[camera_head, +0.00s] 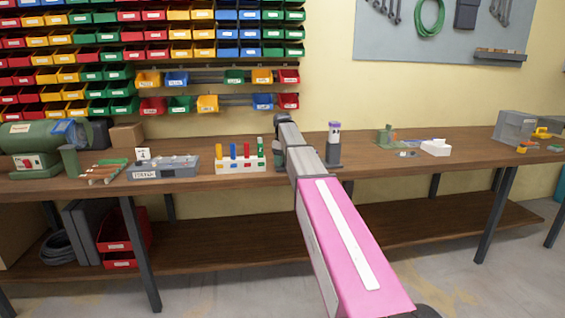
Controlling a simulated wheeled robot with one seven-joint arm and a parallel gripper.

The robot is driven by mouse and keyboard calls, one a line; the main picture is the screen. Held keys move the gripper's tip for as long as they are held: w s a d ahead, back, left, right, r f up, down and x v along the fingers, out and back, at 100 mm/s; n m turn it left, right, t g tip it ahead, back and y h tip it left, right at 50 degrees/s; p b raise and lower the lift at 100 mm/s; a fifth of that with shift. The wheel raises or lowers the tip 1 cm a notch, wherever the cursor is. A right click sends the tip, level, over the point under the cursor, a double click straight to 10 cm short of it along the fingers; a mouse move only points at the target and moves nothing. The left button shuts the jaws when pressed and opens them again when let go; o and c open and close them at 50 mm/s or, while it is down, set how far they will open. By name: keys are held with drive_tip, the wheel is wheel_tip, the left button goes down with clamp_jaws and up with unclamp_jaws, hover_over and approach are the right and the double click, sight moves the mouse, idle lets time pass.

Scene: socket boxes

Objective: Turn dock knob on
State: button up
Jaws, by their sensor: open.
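A dark grey dock-like stand (333,155) is on the workbench just right of my arm. My gripper (278,158) is at the far end of my arm, above or near the bench, left of the stand and beside the right end of a white rack. Its fingers are small, dark and partly hidden by the arm. It is open, and I see nothing held in it.
The white rack (240,166) holds several coloured upright pieces. A grey socket box (165,168) lies left of it. A green machine (35,140) stands at the far left. Right of the stand are a small green item (385,137) and a white box (436,148).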

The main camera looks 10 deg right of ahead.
drive_tip(key=shift+f, duration=0.4)
drive_tip(key=c, duration=0.9)
drive_tip(key=shift+c, duration=0.2)
drive_tip(key=shift+m, duration=0.4)
drive_tip(key=m, duration=1.1)
